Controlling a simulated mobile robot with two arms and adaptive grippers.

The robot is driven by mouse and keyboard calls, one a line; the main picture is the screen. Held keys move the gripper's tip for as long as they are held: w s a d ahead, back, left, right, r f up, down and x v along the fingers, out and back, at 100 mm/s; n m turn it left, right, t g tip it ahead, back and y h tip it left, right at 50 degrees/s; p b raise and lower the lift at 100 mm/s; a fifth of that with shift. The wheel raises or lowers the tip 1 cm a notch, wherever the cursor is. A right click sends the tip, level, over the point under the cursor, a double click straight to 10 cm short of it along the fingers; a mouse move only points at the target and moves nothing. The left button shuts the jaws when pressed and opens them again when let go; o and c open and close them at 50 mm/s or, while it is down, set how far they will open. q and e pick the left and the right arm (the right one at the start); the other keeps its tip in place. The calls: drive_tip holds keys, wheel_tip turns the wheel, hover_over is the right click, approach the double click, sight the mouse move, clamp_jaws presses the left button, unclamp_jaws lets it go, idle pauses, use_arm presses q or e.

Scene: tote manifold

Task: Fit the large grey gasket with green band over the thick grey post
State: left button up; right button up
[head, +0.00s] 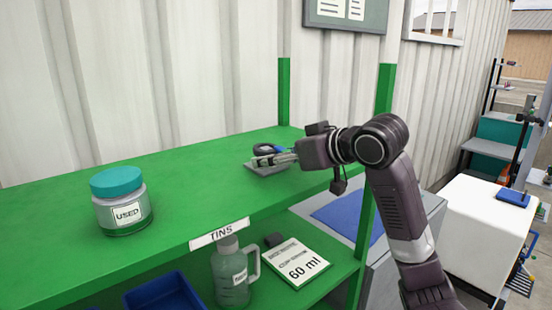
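My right gripper (272,158), on the arm coming in from the right, is low over the green shelf top at its far right end. Its fingers are beside a small dark round item (264,149) with a bit of blue next to it, above a flat grey plate (265,170). The view is too small to tell whether the fingers are apart or hold anything. I cannot make out a grey gasket with a green band or a thick grey post. My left gripper is out of view.
A jar marked USED (124,212) with a teal lid stands on the green shelf (190,185), left. Most of the shelf top is clear. Below are a blue bin (165,295), a jug (233,278) and a 60 ml card (297,264). Green posts rise behind.

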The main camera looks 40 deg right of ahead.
drive_tip(key=v, duration=1.1)
drive_tip(key=shift+s, duration=0.25)
drive_tip(key=shift+d, duration=0.1)
